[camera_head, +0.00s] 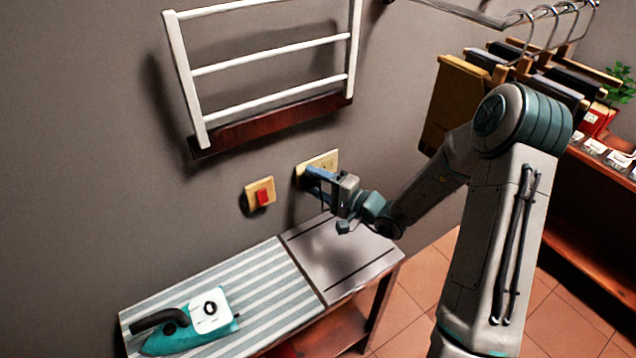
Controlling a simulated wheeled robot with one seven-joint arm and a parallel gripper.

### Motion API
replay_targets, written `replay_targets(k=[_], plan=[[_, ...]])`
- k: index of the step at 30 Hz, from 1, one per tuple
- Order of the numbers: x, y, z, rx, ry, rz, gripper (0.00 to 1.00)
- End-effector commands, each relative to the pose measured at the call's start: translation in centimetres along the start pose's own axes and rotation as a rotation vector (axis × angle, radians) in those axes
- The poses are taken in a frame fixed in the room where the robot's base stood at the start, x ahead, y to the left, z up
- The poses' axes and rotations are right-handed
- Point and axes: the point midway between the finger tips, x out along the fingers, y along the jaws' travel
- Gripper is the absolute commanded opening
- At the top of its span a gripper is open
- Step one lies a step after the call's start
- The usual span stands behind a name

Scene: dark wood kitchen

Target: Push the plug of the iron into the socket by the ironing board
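The teal iron (165,344) with a black handle lies at the left end of the striped ironing board (262,274). A cream wall socket (328,160) is on the grey wall above the board's right end. My gripper (314,178) reaches from the right, its tip close in front of the socket's lower part. A blue bar-like shape shows at its tip; I cannot tell whether this is the plug, the fingers or both. I cannot tell whether it touches the socket. No cord is clearly visible.
A cream plate with a red switch (263,197) is left of the socket. A white rack (270,71) hangs above. The board's grey right end (335,262) is bare. Clothes (455,98) on hangers and a wooden shelf (590,270) stand at the right.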

Motion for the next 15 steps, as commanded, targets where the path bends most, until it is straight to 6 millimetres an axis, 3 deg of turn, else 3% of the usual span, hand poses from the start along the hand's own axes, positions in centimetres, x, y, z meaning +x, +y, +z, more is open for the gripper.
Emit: replay_targets(k=[8, 15], plan=[[-0.7, 0.1, 0.0, 0.000, 0.001, 0.002, 0.54], [-5.2, 0.3, -0.1, -0.002, 0.005, 0.002, 0.54]])
